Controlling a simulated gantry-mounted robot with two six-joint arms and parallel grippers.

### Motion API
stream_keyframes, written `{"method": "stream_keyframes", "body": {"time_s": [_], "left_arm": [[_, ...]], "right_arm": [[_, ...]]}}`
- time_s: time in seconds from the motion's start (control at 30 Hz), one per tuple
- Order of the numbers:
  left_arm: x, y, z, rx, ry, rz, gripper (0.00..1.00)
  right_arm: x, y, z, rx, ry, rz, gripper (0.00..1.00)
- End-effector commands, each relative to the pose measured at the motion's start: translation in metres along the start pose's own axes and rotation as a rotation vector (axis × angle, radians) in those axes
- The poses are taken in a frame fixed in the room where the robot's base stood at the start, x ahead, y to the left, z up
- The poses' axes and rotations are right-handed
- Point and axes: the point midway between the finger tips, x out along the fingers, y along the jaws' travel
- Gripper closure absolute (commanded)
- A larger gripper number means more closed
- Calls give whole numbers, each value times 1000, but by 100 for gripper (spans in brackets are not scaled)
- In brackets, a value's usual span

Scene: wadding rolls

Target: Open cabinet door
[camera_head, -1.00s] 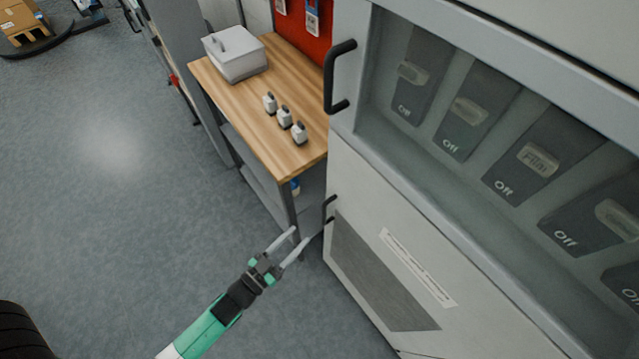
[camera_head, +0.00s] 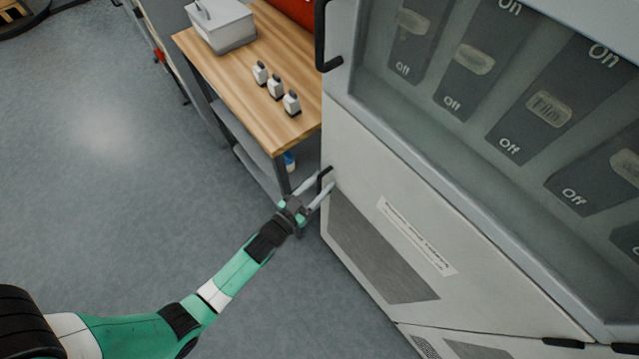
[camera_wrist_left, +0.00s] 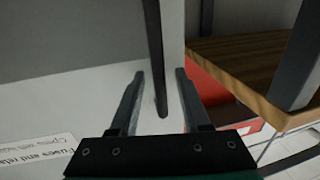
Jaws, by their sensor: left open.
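The large pale grey cabinet (camera_head: 385,195) fills the right of the head view. Its lower door (camera_head: 362,151) is closed and carries a white label strip and a dark mesh panel. A black handle (camera_head: 325,177) stands at that door's left edge. My left gripper (camera_head: 325,187) is open at this handle. In the left wrist view the dark handle bar (camera_wrist_left: 158,60) reaches down between the two open fingers (camera_wrist_left: 157,75), with gaps on both sides. The upper glazed door has its own black handle (camera_head: 321,45). My right gripper is not in view.
A wooden-topped workbench (camera_head: 235,85) stands left of the cabinet, with a white box (camera_head: 222,27) and several small grey-white items on it. Its leg and lower shelf are close to my left gripper. Grey floor (camera_head: 110,170) is clear to the left.

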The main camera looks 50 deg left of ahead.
Motion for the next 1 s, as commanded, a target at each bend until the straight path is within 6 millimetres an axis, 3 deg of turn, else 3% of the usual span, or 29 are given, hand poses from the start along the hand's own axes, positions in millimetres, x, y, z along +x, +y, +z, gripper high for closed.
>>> {"method": "stream_keyframes", "body": {"time_s": [0.03,0.2,0.3,1.0], "left_arm": [[0,0,0,0,0,0,57],[0,0,0,0,0,0,87],[0,0,0,0,1,0,100],[0,0,0,0,1,0,100]], "right_arm": [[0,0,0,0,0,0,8],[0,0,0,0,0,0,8],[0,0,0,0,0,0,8],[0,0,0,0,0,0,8]]}}
